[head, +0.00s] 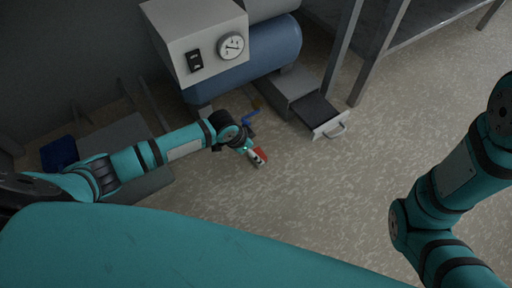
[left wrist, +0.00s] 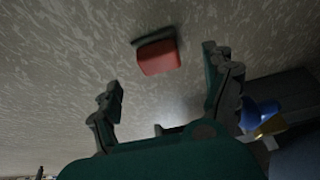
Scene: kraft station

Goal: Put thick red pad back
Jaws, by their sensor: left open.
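The thick red pad (left wrist: 158,57) lies on the speckled floor, with a dark layer along one edge. In the left wrist view it is ahead of my left gripper (left wrist: 165,92), between the lines of its two fingers but apart from them. The fingers are spread wide and nothing is between them. In the head view the red pad (head: 261,153) shows partly beside my left gripper (head: 254,156), which partly covers it. My right arm is at the right of the head view, but its gripper is out of the frame.
An open drawer (head: 318,115) with a handle sticks out below a blue tank machine (head: 250,60) with a gauge. A blue item (head: 250,118) lies near the machine's foot; the left wrist view shows a blue thing (left wrist: 262,113) and a yellow one. Floor to the right is clear.

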